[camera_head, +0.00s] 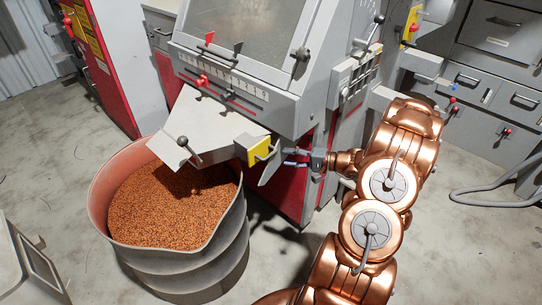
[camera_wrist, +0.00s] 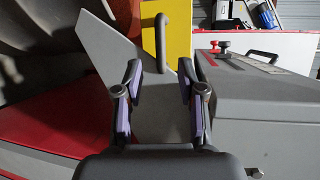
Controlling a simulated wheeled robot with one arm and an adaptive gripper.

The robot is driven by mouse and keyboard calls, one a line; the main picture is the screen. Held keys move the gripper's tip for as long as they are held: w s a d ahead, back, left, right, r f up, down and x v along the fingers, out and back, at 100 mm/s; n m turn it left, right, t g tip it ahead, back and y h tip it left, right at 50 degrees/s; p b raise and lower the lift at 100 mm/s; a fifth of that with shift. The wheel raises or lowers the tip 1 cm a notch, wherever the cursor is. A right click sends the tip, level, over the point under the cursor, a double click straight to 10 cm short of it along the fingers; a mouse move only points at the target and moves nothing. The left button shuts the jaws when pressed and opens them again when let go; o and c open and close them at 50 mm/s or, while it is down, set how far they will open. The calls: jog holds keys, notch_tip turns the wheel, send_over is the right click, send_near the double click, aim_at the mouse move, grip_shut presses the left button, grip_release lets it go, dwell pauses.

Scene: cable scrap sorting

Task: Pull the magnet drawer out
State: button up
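A yellow plate (camera_head: 254,151) with a grey bar handle (camera_head: 265,150) is at the side of the sloping grey chute; it looks like the magnet drawer's front. In the wrist view the yellow plate (camera_wrist: 180,32) is ahead, and the handle (camera_wrist: 161,42) stands upright in the picture, in line with the gap between my fingers. My gripper (camera_head: 288,157) is just right of the handle in the head view. In the wrist view my gripper (camera_wrist: 161,75) is open and empty, its fingertips apart. The handle appears beyond the fingertips; the exact distance is hard to tell.
A ribbed grey drum (camera_head: 190,262) full of copper granules stands below the grey chute (camera_head: 205,125). The grey and red machine (camera_head: 240,85) rises behind. Grey drawer cabinets (camera_head: 490,75) and a hose (camera_head: 490,201) are at right. Concrete floor lies open between.

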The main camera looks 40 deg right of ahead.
aim_at(271, 154)
jog(key=p+x, duration=0.1)
jog(key=x, duration=0.6)
jog(key=shift+w+a, duration=0.1)
jog(key=shift+a, duration=0.05)
grip_shut()
dwell(0.6)
